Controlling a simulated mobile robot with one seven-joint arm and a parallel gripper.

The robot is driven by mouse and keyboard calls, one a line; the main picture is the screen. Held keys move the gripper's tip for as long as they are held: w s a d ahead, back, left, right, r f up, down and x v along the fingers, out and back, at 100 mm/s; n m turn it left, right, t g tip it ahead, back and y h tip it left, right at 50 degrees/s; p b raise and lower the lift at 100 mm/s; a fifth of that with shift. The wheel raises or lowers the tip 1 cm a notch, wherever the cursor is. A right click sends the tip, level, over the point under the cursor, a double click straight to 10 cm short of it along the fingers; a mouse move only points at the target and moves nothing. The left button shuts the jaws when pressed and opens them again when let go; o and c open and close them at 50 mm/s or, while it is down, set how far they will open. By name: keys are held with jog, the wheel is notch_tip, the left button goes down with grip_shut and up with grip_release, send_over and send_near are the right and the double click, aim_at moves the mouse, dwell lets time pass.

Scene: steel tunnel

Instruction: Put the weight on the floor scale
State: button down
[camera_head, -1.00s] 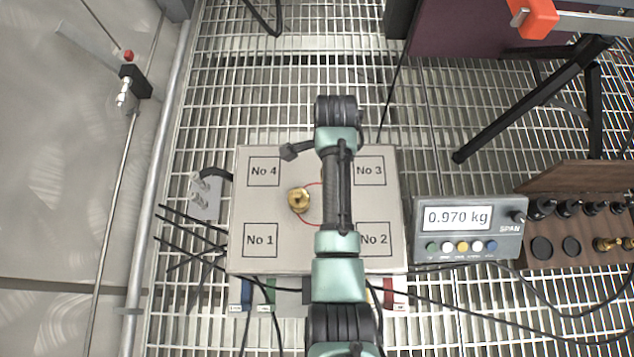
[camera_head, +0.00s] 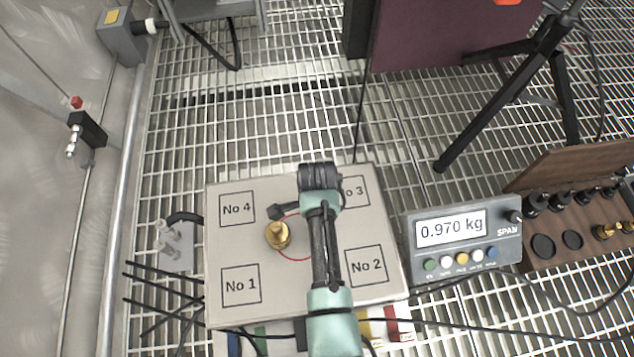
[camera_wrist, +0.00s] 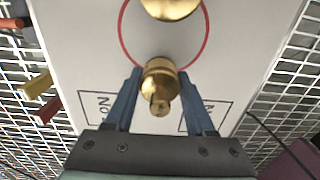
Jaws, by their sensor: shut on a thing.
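The floor scale (camera_head: 225,308) is a pale square plate marked No 1 to No 4 with a red circle at its middle. A brass weight (camera_head: 278,235) stands on the plate at the left of the circle; a brass weight (camera_wrist: 170,7) also shows, cut off, at the top of the wrist view. In the wrist view my gripper (camera_wrist: 160,73) has its blue fingers shut on another brass weight (camera_wrist: 160,90) over the plate, near the circle's edge. I cannot tell whether that weight touches the plate. In the head view my arm hides my fingers and the held weight.
A display box (camera_head: 462,240) right of the scale reads 0.970 kg. Beyond it a wooden rack (camera_head: 570,252) holds black and brass weights and has two empty round holes. Cables cross the grating in front. A black tripod leg (camera_head: 490,115) stands at the upper right.

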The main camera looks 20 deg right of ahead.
jog(key=shift+w+f, duration=0.1)
jog(key=shift+f, duration=0.55)
jog(key=shift+f+b, duration=0.2)
jog(key=shift+b, duration=0.1)
jog(key=shift+c, duration=1.2)
grip_release()
notch_tip(320, 180, up, 12)
jog(key=p, duration=0.8)
jog(key=shift+r, duration=0.2)
